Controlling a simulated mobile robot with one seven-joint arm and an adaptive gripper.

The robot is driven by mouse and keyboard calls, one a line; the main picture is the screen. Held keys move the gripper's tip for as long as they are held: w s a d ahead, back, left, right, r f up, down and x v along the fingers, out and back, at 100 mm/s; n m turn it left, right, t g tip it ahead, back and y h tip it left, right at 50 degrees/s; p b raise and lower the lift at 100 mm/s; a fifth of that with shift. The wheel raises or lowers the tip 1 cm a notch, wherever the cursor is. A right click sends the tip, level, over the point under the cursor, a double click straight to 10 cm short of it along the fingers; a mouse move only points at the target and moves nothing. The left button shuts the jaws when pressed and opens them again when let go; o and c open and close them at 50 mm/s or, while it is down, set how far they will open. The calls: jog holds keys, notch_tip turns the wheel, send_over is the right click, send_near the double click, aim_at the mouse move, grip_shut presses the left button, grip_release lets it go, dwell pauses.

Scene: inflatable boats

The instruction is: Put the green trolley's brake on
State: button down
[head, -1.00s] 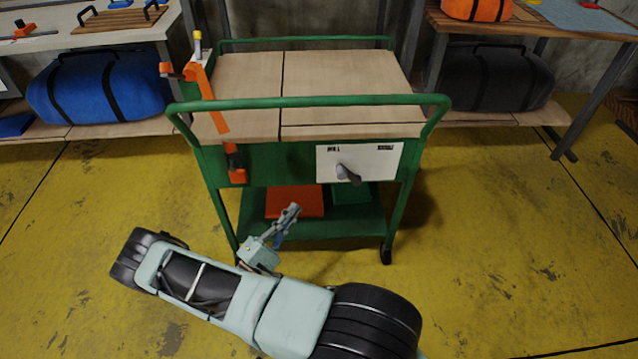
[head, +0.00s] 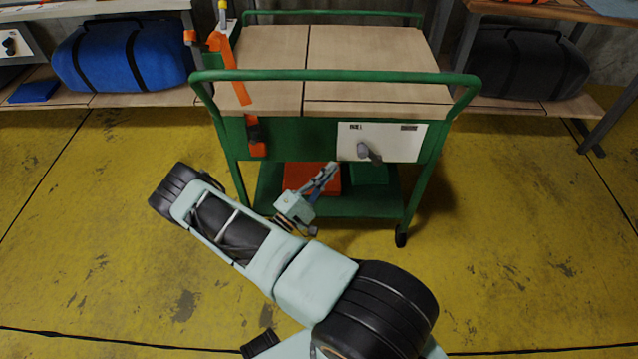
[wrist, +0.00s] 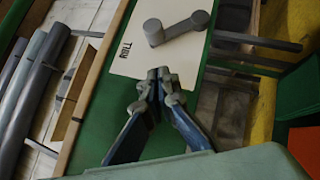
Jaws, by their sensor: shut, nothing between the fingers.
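The green trolley (head: 335,75) stands ahead with its push handle toward me. A pale panel (head: 405,143) on its near side carries a grey lever (head: 367,153). In the head view the lever slants down to the right. The panel's left label reads ROLL; its right label is too small to read. In the wrist view the lever (wrist: 178,27) lies across the panel, beyond the ROLL label. My gripper (head: 328,172) is shut and empty, below and left of the lever. In the wrist view its fingertips (wrist: 159,78) overlap the panel's lower edge, apart from the lever; I cannot tell whether they touch the panel.
Benches with a blue bag (head: 122,55) and a dark bag (head: 525,62) stand behind. The yellow floor is clear either side.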

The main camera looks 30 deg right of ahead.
jog(key=shift+s+d+r, duration=0.2)
jog(key=shift+d+r, duration=0.2)
jog(key=shift+d, duration=0.4)
jog(key=shift+s+d+r, duration=0.25)
jog(key=shift+d+r, duration=0.2)
jog(key=shift+d, duration=0.4)
jog(key=shift+s+d+r, duration=0.2)
jog(key=shift+d+r, duration=0.2)
jog(key=shift+d, duration=0.4)
jog(key=shift+r, duration=0.2)
